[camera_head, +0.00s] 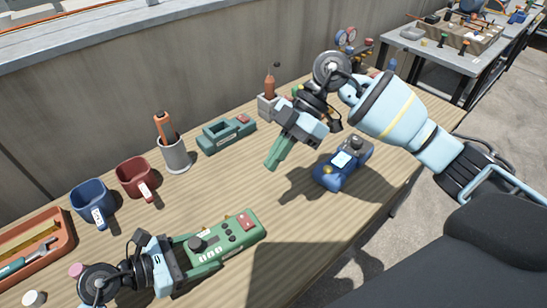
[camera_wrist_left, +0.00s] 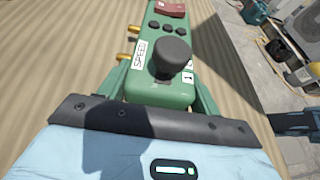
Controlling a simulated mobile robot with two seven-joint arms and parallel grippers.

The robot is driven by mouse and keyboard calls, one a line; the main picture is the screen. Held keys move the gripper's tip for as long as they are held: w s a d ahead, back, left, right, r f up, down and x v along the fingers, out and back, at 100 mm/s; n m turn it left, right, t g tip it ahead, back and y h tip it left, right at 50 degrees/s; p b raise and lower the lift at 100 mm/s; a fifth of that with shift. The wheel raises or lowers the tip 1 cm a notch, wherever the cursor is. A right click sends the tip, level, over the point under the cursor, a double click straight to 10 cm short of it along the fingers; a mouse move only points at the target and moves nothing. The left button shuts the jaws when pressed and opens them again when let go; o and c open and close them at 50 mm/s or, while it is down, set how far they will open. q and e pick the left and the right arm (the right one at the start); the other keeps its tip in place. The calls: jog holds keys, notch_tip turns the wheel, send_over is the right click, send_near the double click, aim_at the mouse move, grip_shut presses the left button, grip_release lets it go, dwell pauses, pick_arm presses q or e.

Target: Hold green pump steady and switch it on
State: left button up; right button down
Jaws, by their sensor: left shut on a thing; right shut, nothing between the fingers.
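The green pump (camera_head: 232,238) lies on the wooden table at the front, with a dark knob (camera_wrist_left: 170,55) at its near end and a red rocker switch (camera_head: 245,220) at its far end. My left gripper (camera_head: 203,254) is shut around the knob end, one finger along each side. The left wrist view shows the pump body (camera_wrist_left: 160,92) between the fingers, with "SPEED" lettering beside the knob. Whether the switch is on cannot be told. My right gripper (camera_head: 272,164) is shut and empty, above the table beyond the pump, fingers pointing down.
A blue device (camera_head: 345,168) with a display stands right of my right gripper. Behind are a teal-green device (camera_head: 226,134), a grey cup (camera_head: 176,155) with an orange-handled tool, a red mug (camera_head: 136,178) and a blue mug (camera_head: 93,203). An orange tray (camera_head: 66,243) lies at left.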

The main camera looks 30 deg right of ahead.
jog(key=shift+s+d+r, duration=0.1)
jog(key=shift+s, duration=0.55)
send_over(245, 227)
jog(key=w+d, duration=0.1)
jog(key=d, duration=0.2)
jog(key=f, duration=0.7)
jog(key=shift+a+f, duration=0.1)
jog(key=shift+a, duration=0.15)
notch_tip(245, 227, down, 2)
jog(key=shift+s+d+f, duration=0.1)
jog(key=shift+f, duration=0.8)
